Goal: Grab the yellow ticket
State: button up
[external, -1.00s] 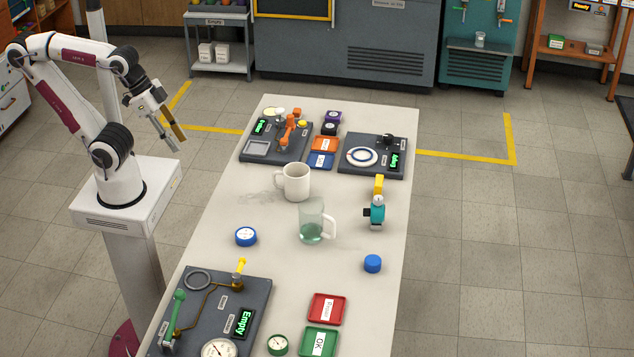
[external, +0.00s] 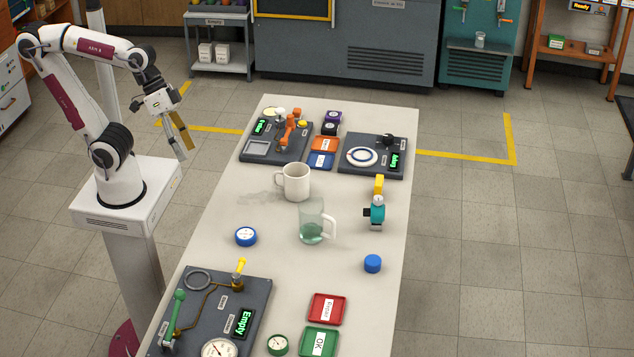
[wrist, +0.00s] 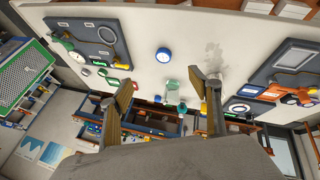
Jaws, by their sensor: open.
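No item in view is readable as a ticket. A small yellow piece (external: 379,185) stands at the back of a teal device (external: 377,212) on the right side of the table; it is too small to tell whether it is a ticket. Another yellow part (external: 240,267) tops a fitting on the near panel. My gripper (external: 181,145) is open and empty, in the air left of the table, far from both. In the wrist view my gripper's two fingers (wrist: 160,85) are spread apart with the table beyond them.
A white mug (external: 296,182) and a glass mug (external: 312,222) stand mid-table. A blue gauge (external: 246,236) and a blue cap (external: 372,263) lie nearby. Red (external: 327,308) and green (external: 319,341) trays are in front. Panels with fittings fill the near left and far end.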

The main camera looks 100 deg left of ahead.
jog(key=w+d+r+n+t+h, duration=0.1)
jog(key=w+d+r+n+h, duration=0.15)
jog(key=w, duration=0.35)
jog(key=w+d+r+n+h, duration=0.1)
jog(key=w+d+n, duration=0.25)
jog(key=w, duration=0.35)
jog(key=n+t+y, duration=0.6)
jog(key=n+t, duration=0.1)
jog(key=n, duration=2.1)
send_over(376, 188)
jog(key=s+a, duration=0.3)
jog(key=s, duration=0.2)
notch_tip(376, 188, down, 15)
jog(key=shift+w+a, duration=0.1)
jog(key=shift+w, duration=0.15)
jog(key=shift+m, duration=0.3)
jog(key=shift+f, duration=2.95)
jog(key=shift+f, duration=0.1)
